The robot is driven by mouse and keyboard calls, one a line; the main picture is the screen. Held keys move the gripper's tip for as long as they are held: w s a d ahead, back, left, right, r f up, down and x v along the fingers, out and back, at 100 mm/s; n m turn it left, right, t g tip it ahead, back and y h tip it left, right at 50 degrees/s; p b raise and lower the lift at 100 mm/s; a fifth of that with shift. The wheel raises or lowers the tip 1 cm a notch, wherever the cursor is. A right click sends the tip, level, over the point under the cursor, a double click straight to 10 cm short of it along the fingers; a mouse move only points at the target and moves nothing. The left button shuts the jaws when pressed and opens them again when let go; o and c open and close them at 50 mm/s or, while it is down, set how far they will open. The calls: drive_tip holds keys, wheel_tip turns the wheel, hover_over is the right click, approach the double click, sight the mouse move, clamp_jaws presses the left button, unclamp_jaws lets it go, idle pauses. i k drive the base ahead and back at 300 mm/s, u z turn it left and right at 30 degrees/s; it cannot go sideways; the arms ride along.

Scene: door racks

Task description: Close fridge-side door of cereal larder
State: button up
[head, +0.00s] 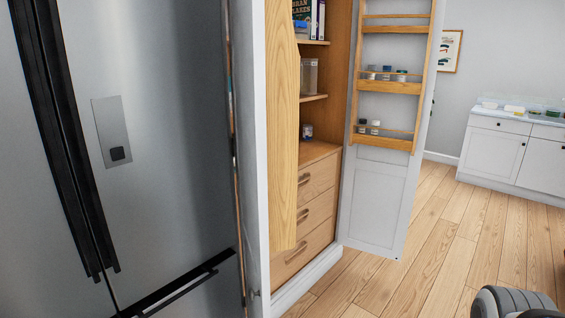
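The cereal larder stands open in the middle of the head view, with a wooden interior (341,60). Its fridge-side door (250,120) stands open beside the fridge and shows nearly edge-on as a narrow white strip. A tall wooden rack side (283,130) on that door hides part of the shelves. The larder's other door (376,195) is also open, on the right, with wooden racks holding small jars (387,73). My gripper's fingers are not in view; only a rounded grey part, probably of my arm, shows at the lower right.
A steel fridge (180,120) with dark handles fills the left, close to the fridge-side door. Larder drawers (305,215) are shut. A white cabinet (510,155) with containers on top stands at the back right. Wooden floor (455,235) is clear at the right.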

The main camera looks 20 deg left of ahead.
sight(264, 55)
drive_tip(key=u, duration=1.2)
drive_tip(key=i, duration=1)
drive_tip(key=z, duration=0.7)
drive_tip(key=k, duration=1.2)
drive_tip(key=u, duration=0.4)
drive_tip(key=i, duration=0.9)
drive_tip(key=u, duration=0.05)
